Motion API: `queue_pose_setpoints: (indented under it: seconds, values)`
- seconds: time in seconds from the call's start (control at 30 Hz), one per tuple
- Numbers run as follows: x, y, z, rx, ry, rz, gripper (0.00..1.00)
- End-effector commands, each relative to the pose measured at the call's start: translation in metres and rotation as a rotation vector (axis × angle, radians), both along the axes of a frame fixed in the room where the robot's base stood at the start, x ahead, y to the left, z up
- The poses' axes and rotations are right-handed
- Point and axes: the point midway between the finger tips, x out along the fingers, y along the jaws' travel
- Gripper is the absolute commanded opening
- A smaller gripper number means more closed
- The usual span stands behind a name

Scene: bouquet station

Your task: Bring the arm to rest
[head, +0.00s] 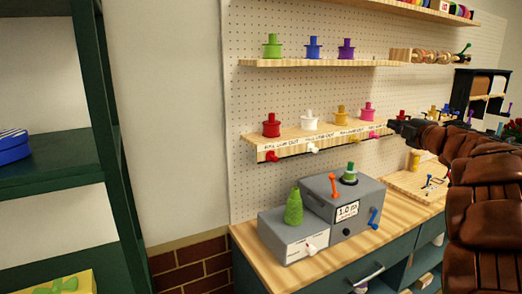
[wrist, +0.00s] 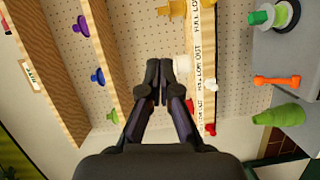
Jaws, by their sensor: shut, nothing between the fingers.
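My gripper (wrist: 158,75) is shut and empty in the wrist view, its dark fingertips together in front of the pegboard shelves. In the head view my gripper (head: 399,127) is at the right end of the lower shelf, near the pink spool; I cannot tell if it touches anything. My brown arm reaches in from the right edge of the head view and hides part of the bench and pegboard.
The lower shelf (head: 283,142) holds red, white, yellow and pink spools; the upper shelf (head: 300,63) holds green, blue and purple ones. Below, a grey machine (head: 320,205) with a green cone (head: 294,207) stands on the wooden bench (head: 258,253). Green shelving (head: 110,150) stands left.

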Motion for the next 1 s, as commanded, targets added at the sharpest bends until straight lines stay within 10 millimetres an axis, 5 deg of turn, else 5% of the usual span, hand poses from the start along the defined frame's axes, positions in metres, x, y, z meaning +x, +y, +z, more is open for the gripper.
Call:
queue_pose_setpoints:
  seconds: [0.13, 0.27, 0.47, 0.73, 1.0]
  values:
    - [-0.015, -0.02, 0.026, 0.121, -0.041, -0.214, 0.0]
    - [-0.04, -0.04, 0.028, 0.247, -0.044, -0.401, 0.0]
    - [-0.093, -0.057, -0.001, 0.462, 0.017, -0.659, 0.0]
    - [-0.186, -0.036, -0.099, 0.751, 0.258, -0.962, 0.0]
    - [-0.291, 0.037, -0.205, 0.942, 0.622, -1.17, 0.0]
